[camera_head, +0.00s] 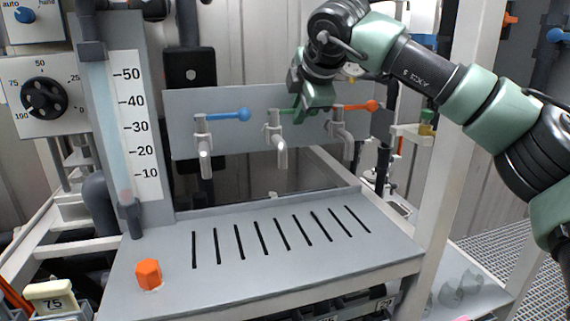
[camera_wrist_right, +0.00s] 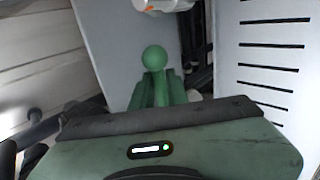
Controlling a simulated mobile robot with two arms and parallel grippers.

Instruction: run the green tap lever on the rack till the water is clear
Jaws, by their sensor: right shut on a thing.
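The green tap (camera_head: 279,136) is the middle one of three on a grey panel. Its lever is mostly hidden behind my right gripper (camera_head: 312,112) in the head view. In the right wrist view, the green ball end of the lever (camera_wrist_right: 154,58) shows between the fingers of my right gripper (camera_wrist_right: 155,92), which is shut on the lever. The tap's spout points down over the slotted tray (camera_head: 330,262). I see no stream of water under it. My left gripper is not in view.
A blue-lever tap (camera_head: 205,140) stands left of the green one, an orange-lever tap (camera_head: 343,130) right. An orange knob (camera_head: 149,274) sits on the tray's front left. A scaled tube (camera_head: 122,130) stands at left. A white post (camera_head: 452,150) rises beside my right arm.

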